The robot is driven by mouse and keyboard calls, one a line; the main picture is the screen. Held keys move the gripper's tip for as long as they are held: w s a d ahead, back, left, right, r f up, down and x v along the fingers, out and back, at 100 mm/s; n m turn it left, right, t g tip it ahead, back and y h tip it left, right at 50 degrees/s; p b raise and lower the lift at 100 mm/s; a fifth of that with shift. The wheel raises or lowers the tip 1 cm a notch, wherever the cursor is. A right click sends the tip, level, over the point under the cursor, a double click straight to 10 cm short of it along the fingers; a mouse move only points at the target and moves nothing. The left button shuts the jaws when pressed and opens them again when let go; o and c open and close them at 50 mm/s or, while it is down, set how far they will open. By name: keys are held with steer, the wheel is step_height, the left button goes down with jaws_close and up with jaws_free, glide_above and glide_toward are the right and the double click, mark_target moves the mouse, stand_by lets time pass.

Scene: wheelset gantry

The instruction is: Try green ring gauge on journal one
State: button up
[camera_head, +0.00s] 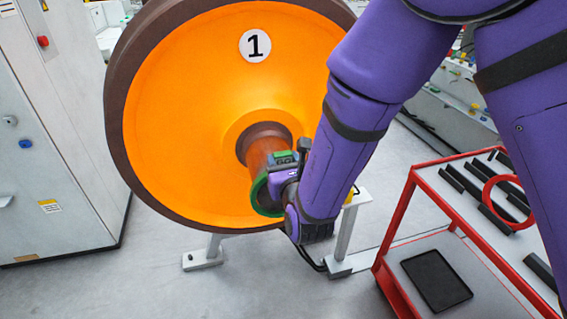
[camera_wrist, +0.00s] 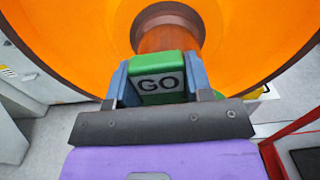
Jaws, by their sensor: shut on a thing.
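The orange wheel (camera_head: 190,90) carries a white label with the number 1 and faces me. Its journal (camera_head: 262,150), a copper-brown shaft stub, sticks out from the hub; it also shows in the wrist view (camera_wrist: 168,38). The green ring gauge (camera_head: 260,192) is at the outer end of the journal; I cannot tell whether it is around the journal or just in front of it. My gripper (camera_head: 283,168) is shut on the gauge's green block marked GO (camera_wrist: 158,80), with a blue finger on each side.
A red-framed cart (camera_head: 408,188) stands at the right, with a red ring (camera_head: 487,200) among black dividers on top and a black tray (camera_head: 435,280) below. A grey cabinet (camera_head: 50,130) stands at the left. Grey stand legs (camera_head: 345,230) are below the wheel.

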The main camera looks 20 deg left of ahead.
steer(key=shift+x, duration=1.55)
steer(key=shift+s, duration=0.1)
steer(key=v, duration=1)
stand_by(1.4)
steer(key=shift+s, duration=0.2)
